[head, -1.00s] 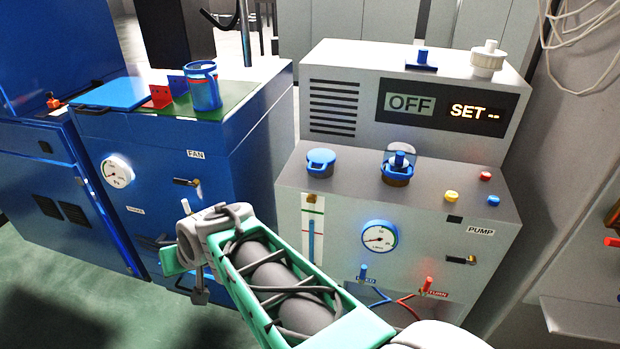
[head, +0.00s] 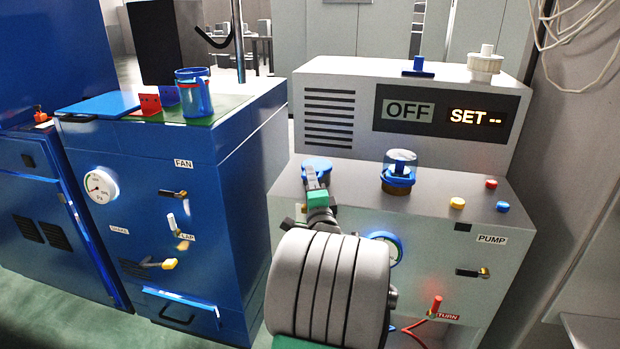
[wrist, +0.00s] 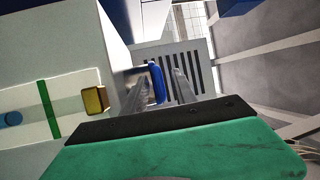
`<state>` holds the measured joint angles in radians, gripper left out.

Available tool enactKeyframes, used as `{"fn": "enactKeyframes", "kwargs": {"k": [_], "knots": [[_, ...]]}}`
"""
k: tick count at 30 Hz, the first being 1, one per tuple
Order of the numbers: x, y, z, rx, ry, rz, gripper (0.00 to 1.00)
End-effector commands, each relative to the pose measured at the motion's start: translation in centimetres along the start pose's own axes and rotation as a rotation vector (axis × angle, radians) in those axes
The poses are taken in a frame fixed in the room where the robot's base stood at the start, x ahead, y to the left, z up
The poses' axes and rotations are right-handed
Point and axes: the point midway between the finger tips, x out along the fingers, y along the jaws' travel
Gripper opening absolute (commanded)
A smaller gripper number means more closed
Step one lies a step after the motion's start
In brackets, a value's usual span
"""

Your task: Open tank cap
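A blue round cap (head: 318,165) sits on the left of the grey pump unit's lower top surface, partly hidden by my gripper. My gripper (head: 313,180) is raised in front of it, with its fingers reaching up to the cap's near side. In the wrist view, the blue cap (wrist: 157,84) shows as a narrow curved edge between the two grey fingers (wrist: 160,90). The fingers stand apart, with visible gaps beside the blue edge, so the gripper looks open. My wrist and forearm hide part of the unit's front.
A clear vessel with a blue collar (head: 398,170) stands right of the cap. The taller back housing (head: 340,72) with an OFF display rises close behind. Yellow, red and blue buttons (head: 457,203) are further right. A blue cabinet (head: 235,150) stands at the left.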

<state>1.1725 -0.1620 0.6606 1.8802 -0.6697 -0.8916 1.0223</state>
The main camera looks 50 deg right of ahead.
Motion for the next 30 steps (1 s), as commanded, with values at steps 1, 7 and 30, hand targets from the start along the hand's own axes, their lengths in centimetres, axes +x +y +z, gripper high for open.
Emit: {"fn": "enactKeyframes", "kwargs": {"k": [1,7,30], "knots": [[0.40,0.05,0.06,0.000,-0.001,0.001,0.33],[0.70,0.06,0.02,-0.001,0.000,0.001,0.33],[0.67,0.01,0.03,-0.001,0.000,0.000,0.00]]}}
